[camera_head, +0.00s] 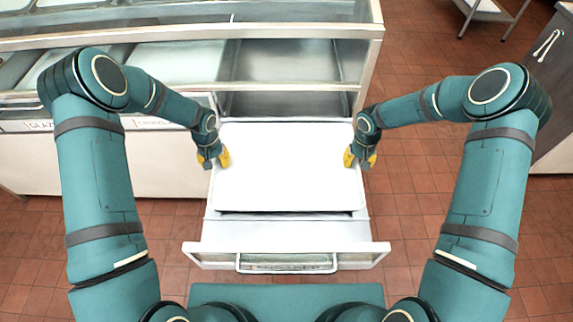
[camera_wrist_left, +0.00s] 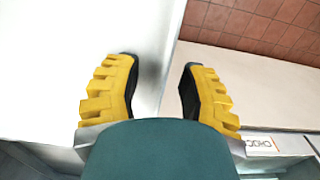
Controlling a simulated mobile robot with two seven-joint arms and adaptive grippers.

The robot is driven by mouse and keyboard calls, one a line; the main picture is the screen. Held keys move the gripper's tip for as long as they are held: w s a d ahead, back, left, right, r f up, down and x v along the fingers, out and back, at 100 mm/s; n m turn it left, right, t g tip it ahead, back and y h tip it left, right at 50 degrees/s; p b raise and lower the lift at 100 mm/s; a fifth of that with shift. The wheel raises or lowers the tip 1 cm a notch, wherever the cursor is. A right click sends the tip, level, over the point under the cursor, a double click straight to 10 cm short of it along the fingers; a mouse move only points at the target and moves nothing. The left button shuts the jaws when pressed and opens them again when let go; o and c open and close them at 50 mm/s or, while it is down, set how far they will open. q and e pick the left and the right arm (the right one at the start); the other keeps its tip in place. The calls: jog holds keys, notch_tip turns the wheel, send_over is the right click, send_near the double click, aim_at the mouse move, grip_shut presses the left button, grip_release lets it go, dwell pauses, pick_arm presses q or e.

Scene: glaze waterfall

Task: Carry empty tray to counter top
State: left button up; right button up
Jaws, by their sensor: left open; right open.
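A white rectangular tray (camera_head: 287,175) with nothing on it lies over a pulled-out drawer (camera_head: 285,232) of the display case. My left gripper (camera_head: 222,160) is open at the tray's left edge. In the left wrist view its yellow fingers (camera_wrist_left: 158,90) stand apart, with the white tray (camera_wrist_left: 140,25) edge running between them; I cannot tell whether they touch it. My right gripper (camera_head: 361,160) is open at the tray's right edge, and contact there is also unclear.
The display case (camera_head: 180,62) with glass shelves stands behind the tray, with an empty metal bay (camera_head: 290,62) in it. The drawer's handle (camera_head: 286,264) faces me. Tiled floor (camera_head: 425,210) is clear at the right. A dark cabinet (camera_head: 553,90) stands at the far right.

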pick_arm(q)
jog(key=shift+f, duration=0.25)
pick_arm(e)
jog(key=shift+f, duration=0.25)
pick_arm(q)
grip_shut()
pick_arm(e)
grip_shut()
